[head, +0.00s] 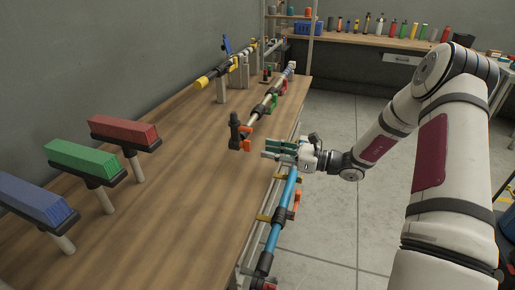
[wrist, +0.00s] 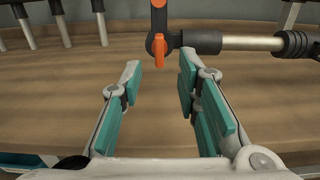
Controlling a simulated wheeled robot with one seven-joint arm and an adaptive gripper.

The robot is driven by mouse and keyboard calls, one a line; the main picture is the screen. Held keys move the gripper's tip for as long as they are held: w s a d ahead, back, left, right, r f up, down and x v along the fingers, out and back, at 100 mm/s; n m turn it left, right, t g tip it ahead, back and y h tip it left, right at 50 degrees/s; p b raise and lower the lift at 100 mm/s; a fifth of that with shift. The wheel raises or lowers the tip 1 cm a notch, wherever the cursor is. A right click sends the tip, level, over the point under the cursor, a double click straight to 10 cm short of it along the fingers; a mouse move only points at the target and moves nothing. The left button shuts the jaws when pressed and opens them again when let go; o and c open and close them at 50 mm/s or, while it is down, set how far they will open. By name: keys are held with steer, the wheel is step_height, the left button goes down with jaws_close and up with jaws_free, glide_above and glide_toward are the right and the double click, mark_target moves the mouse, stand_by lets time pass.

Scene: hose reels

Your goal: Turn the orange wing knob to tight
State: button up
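An orange wing knob (wrist: 159,52) sits on a black joint at the end of a dark and metal tube (wrist: 245,43) in the wrist view. It shows just beyond and between my fingertips, apart from them. In the head view, what looks like the same knob (head: 247,144) is small, beside a black upright post. My gripper (head: 276,149) is over the table's right edge, to the right of the knob. Its teal-padded fingers also show in the wrist view (wrist: 160,68), spread apart with nothing between them. The knob's tight mark cannot be made out.
A blue tube (head: 283,205) with orange and yellow clips runs along the table edge below my gripper. Blue, green (head: 80,159) and red blocks stand on posts at the left. A yellow-black tube (head: 219,73) lies farther back. The wooden tabletop's middle is clear.

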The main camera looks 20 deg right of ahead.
steer(key=shift+v, duration=2.7)
